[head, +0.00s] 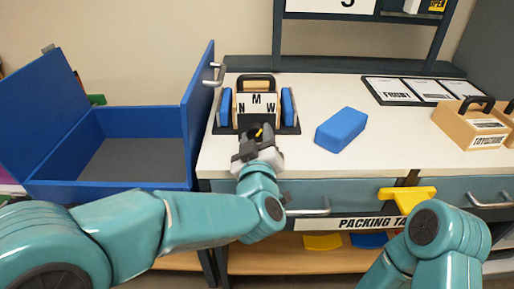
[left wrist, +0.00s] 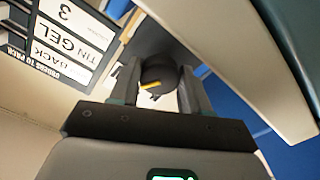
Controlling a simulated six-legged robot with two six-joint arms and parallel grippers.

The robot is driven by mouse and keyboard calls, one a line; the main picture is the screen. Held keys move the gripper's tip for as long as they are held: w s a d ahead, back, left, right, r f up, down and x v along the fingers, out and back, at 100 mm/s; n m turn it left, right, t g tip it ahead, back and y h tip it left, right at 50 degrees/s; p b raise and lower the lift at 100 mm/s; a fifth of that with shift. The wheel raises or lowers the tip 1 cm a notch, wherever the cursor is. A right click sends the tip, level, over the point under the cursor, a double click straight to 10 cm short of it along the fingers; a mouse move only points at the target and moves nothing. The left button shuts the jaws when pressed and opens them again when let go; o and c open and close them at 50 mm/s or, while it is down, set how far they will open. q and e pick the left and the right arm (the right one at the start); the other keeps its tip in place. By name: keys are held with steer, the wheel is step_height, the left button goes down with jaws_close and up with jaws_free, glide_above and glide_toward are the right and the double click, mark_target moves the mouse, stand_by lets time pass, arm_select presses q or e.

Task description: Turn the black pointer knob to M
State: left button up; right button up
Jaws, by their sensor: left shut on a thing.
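The white letter plate (head: 257,106) reads N at left, M at top middle and W at right. My left gripper (head: 256,143) is at the knob, shut on it. In the left wrist view the dark round knob (left wrist: 158,72) with its yellow mark lies between the two fingers of my gripper (left wrist: 160,88). The gripper hides much of the knob, so I cannot tell exactly which letter it points to. My right gripper is out of view.
Blue pads flank the letter plate. A loose blue block (head: 341,129) lies to its right on the white table (head: 300,160). A blue open bin (head: 120,185) stands at left. A wooden toolbox (head: 470,125) and label cards (head: 415,90) are at right. A yellow piece (head: 407,197) is at the front edge.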

arm_select(q)
steer(key=n+b, duration=0.2)
steer(key=shift+f+n, duration=0.15)
steer(key=shift+n, duration=0.15)
steer(key=shift+n+b, duration=1.35)
steer(key=shift+n, duration=0.25)
steer(key=shift+r, duration=0.25)
steer(key=o, duration=1.1)
steer(key=shift+c, duration=0.2)
steer(key=shift+f, duration=0.1)
